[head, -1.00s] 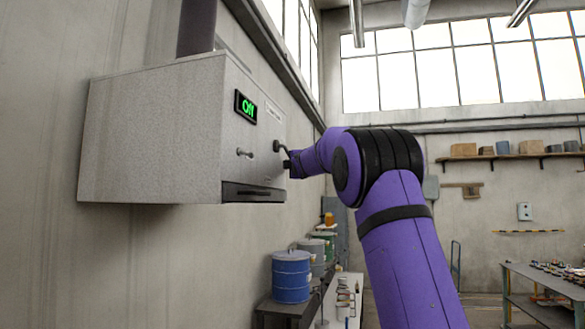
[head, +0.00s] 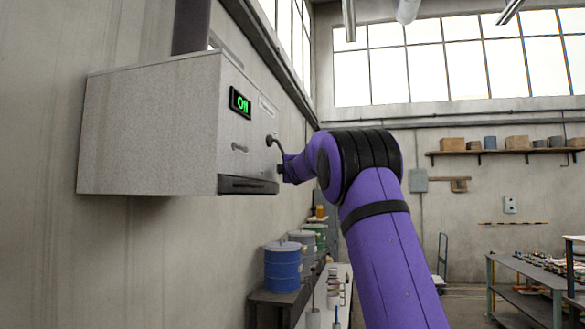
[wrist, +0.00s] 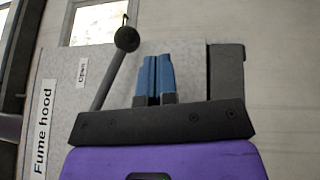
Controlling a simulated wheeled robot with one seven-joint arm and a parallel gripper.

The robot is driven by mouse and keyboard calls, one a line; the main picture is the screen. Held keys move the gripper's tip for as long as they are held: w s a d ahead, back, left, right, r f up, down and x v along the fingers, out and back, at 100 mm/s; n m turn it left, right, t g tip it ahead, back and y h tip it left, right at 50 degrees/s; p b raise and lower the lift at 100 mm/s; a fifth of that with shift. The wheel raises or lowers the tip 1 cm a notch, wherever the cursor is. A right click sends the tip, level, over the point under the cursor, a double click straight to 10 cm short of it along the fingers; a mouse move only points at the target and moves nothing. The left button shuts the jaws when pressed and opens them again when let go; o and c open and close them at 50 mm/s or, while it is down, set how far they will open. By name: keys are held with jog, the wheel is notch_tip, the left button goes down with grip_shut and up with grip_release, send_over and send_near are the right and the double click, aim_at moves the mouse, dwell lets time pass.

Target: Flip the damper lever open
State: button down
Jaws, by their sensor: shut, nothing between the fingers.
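The grey fume hood (head: 150,125) hangs on the left wall in the head view. The damper lever (head: 271,141), a thin dark rod with a round black knob, is on its front face near the right edge. In the wrist view the lever (wrist: 113,72) slants up to its knob, just left of my fingers. My gripper (head: 284,168) is at the hood's front, below the lever. The wrist view shows my gripper's (wrist: 155,58) two blue fingers together and empty. Whether they touch the lever, I cannot tell.
The hood front has a green-lit display (head: 240,103), a small switch (head: 240,148) and a dark slot (head: 248,185). A small label (wrist: 82,72) lies left of the lever. Below, a blue drum (head: 283,268) stands on a bench. A worktable (head: 535,275) is at right.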

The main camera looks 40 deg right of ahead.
jog(key=r+v, duration=0.1)
jog(key=v, duration=0.9)
jog(key=shift+f, duration=0.25)
jog(key=shift+s+a, duration=0.1)
jog(key=s+a+f+m+g+y, duration=0.2)
jog(key=s+a+f+m+g, duration=0.2)
jog(key=s+a+f, duration=0.5)
jog(key=s+a+f+m+g+y, duration=0.3)
jog(key=s+a+f, duration=0.7)
jog(key=s, duration=0.9)
jog(key=s+a+f+m+g+y, duration=0.3)
jog(key=s+a+f+m+g, duration=0.2)
jog(key=s+a+f, duration=0.5)
jog(key=s+f+m, duration=0.1)
jog(key=s, duration=0.3)
jog(key=shift+f+m+g, duration=0.2)
jog(key=shift+m+g, duration=0.1)
